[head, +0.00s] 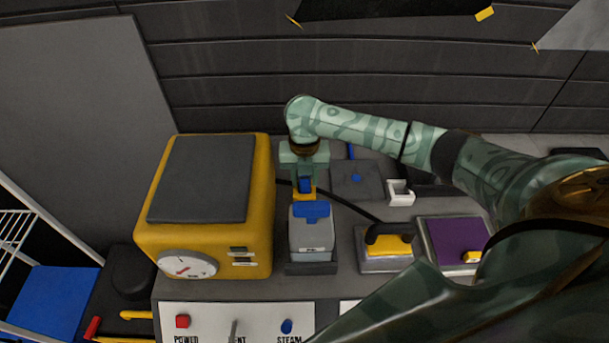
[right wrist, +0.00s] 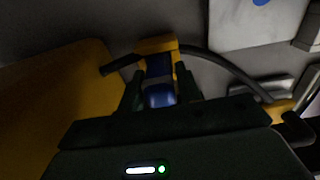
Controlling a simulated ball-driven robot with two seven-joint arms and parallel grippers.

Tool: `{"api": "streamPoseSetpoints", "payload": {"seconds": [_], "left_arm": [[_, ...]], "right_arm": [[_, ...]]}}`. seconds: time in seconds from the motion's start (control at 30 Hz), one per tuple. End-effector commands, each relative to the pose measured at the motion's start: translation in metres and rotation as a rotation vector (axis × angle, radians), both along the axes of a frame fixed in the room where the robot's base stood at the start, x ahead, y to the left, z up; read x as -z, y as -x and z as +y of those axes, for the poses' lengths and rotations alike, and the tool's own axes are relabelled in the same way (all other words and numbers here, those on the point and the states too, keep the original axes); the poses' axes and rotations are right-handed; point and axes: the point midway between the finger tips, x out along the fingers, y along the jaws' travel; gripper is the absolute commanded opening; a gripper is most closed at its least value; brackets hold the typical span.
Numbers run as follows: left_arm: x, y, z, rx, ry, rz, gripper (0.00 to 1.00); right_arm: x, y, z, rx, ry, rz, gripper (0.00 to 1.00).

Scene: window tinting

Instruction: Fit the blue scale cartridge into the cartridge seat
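My right gripper (head: 304,187) points down behind the grey tank with the blue lid. It is shut on the blue scale cartridge (head: 305,184), which shows between the fingers. In the right wrist view the cartridge (right wrist: 160,92) sits between the two dark fingers (right wrist: 160,88). A yellow bracket, which looks like the cartridge seat (head: 304,195), is right below the cartridge. In the right wrist view the bracket (right wrist: 157,45) frames the cartridge's far end. I cannot tell how deep the cartridge is in it. My left gripper is not in view.
A yellow steamer with a dial (head: 205,205) stands close on the left. The grey tank with a blue lid (head: 312,235) stands just in front of the gripper. A black-handled yellow tool (head: 388,245) and a purple pad (head: 455,240) are on the right. A dark cable runs beside the bracket.

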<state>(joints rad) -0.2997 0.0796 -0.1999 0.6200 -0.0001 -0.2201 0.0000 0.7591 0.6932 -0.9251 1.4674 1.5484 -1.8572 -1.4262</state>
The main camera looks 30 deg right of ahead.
Motion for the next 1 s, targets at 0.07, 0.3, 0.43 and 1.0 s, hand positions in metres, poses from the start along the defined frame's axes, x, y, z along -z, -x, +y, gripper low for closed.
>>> {"api": "streamPoseSetpoints", "payload": {"seconds": [0.07,0.3,0.43,1.0], "left_arm": [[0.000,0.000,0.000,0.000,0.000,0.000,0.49],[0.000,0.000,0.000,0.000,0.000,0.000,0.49],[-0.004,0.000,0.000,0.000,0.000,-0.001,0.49],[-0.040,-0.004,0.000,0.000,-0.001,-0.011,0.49]], "right_arm": [[0.000,0.000,0.000,0.000,0.000,0.000,0.49],[0.000,0.000,0.000,0.000,-0.001,0.001,0.49],[-0.012,0.000,0.000,0.001,0.000,-0.001,0.49],[-0.121,0.000,0.000,0.001,-0.001,-0.001,0.49]]}}
